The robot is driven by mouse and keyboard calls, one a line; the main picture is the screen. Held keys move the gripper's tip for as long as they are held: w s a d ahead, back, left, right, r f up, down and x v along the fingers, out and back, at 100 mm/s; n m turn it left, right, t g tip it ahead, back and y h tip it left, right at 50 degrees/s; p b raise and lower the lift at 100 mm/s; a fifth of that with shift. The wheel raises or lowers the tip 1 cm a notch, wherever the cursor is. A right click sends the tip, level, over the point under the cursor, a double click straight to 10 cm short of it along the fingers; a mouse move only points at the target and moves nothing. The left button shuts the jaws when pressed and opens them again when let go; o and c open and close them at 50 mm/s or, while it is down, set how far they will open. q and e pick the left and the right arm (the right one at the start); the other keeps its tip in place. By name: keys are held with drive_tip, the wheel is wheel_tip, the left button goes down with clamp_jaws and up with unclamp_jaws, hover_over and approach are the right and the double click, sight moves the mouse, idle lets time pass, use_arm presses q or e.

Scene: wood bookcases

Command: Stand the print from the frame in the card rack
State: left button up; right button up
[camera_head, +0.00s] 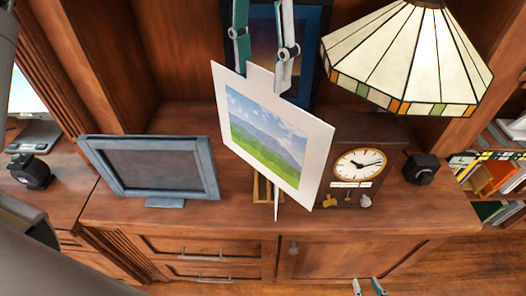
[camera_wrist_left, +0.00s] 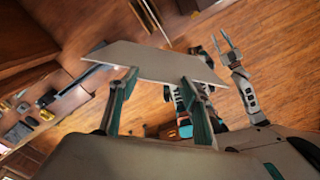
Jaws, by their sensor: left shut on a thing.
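The print (camera_head: 268,135), a green and blue landscape on a white mount, hangs tilted above the cabinet top. My left gripper (camera_head: 264,72) is shut on its upper edge; in the left wrist view the pale board (camera_wrist_left: 150,62) lies at the fingertips (camera_wrist_left: 160,80). A thin white strip (camera_head: 276,205) shows below the print. The small wooden card rack (camera_head: 261,188) is mostly hidden behind the print; I cannot tell if they touch. The blue-grey frame (camera_head: 150,168) stands empty at left. My right gripper (camera_head: 369,288) is open and empty, low at the front, and shows in the wrist view (camera_wrist_left: 225,38).
A clock (camera_head: 360,165) stands just right of the print, under a stained-glass lampshade (camera_head: 405,60). A dark blue framed picture (camera_head: 300,25) is behind the left gripper. A small black object (camera_head: 420,168) sits at right. Bare cabinet top (camera_head: 185,120) shows behind the empty frame.

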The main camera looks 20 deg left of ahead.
use_arm(q)
hover_over(262, 157)
wheel_tip(262, 157, down, 15)
drive_tip(key=shift+r, duration=0.15)
drive_tip(key=shift+f, duration=2.35)
drive_tip(key=shift+d, duration=0.1)
drive_tip(key=shift+f+b, duration=0.55)
drive_tip(key=shift+f, duration=0.05)
drive_tip(key=o, duration=1)
drive_tip(key=shift+o, duration=0.7)
